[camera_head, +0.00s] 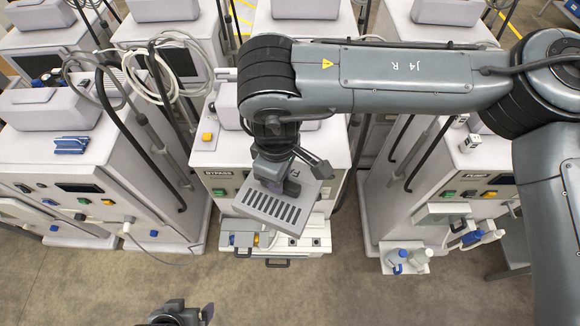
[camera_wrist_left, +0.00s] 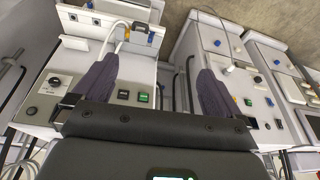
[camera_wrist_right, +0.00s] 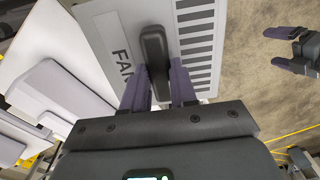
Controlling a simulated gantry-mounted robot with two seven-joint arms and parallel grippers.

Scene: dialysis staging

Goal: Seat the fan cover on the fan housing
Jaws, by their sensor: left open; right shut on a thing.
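The fan cover (camera_head: 277,211) is a light grey plate with a row of dark slots. It also shows in the right wrist view (camera_wrist_right: 110,40), with a dark bar handle and the letters "FAN". My right gripper (camera_head: 280,182) is shut on that handle (camera_wrist_right: 154,50), and the cover is held tilted in front of the middle machine. My left gripper (camera_head: 182,310) is at the bottom edge of the head view. In the left wrist view it is open (camera_wrist_left: 155,85) with nothing between its fingers. I cannot make out the fan housing; the cover and arm hide part of the machine front.
The middle machine (camera_head: 212,160) has a "BYPASS" panel and a low front shelf (camera_head: 318,240) with small items. Other machines stand left (camera_head: 40,140) and right (camera_head: 440,160). Blue-capped bottles (camera_head: 396,257) stand at the lower right. The floor in front is clear.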

